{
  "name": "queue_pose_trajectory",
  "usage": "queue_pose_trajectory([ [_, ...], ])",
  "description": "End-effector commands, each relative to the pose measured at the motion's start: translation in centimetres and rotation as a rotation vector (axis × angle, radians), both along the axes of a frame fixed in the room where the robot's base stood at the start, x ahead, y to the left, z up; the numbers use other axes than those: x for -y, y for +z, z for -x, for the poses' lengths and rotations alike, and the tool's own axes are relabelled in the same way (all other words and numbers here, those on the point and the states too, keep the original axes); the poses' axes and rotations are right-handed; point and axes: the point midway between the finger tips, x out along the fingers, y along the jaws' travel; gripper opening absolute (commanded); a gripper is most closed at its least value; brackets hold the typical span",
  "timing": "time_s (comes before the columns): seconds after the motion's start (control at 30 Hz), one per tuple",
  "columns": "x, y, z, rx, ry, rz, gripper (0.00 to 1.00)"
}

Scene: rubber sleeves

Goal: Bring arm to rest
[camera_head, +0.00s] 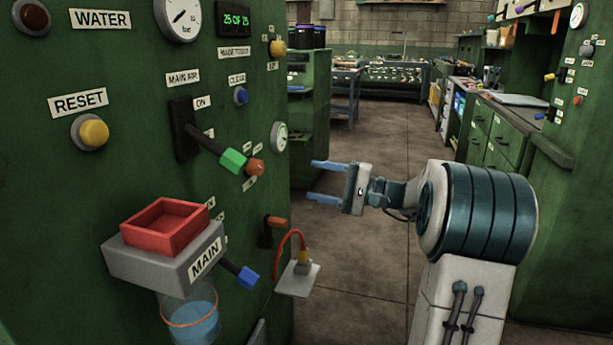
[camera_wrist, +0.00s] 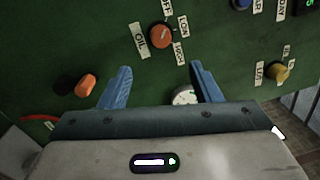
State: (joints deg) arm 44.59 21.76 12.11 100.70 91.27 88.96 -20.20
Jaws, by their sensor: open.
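My gripper (camera_head: 326,181) is open and empty in the head view, its two blue fingers pointing left toward the green panel. In the wrist view my gripper (camera_wrist: 160,85) also shows open, with nothing between the blue fingers. An orange knob (camera_wrist: 161,36) marked OIL lies beyond the fingertips on the panel, and a round gauge (camera_wrist: 185,96) shows partly behind the gripper body.
The green panel (camera_head: 150,80) fills the left side. A grey MAIN box with a red tray (camera_head: 165,222) juts out, with a blue-tipped lever (camera_head: 247,277) beside it. A red hose (camera_head: 290,238) loops to a small plate. Green cabinets (camera_head: 500,130) line the right; floor between is clear.

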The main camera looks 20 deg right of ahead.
Motion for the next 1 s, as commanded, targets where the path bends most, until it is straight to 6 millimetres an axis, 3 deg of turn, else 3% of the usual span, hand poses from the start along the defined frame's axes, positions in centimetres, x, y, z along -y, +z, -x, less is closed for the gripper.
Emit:
queue_pose_trajectory([
  [0.57,-0.4,0.3,0.3,-0.011,0.01,0.014,0.58],
  [0.67,-2.8,1.2,1.1,-0.06,0.049,0.076,0.58],
  [0.77,-6.7,2.1,3.0,-0.144,0.117,0.196,0.58],
  [0.9,-11.8,2.9,7.4,-0.267,0.215,0.426,0.58],
  [1.0,-14.0,3.3,10.8,-0.331,0.27,0.599,0.58],
])
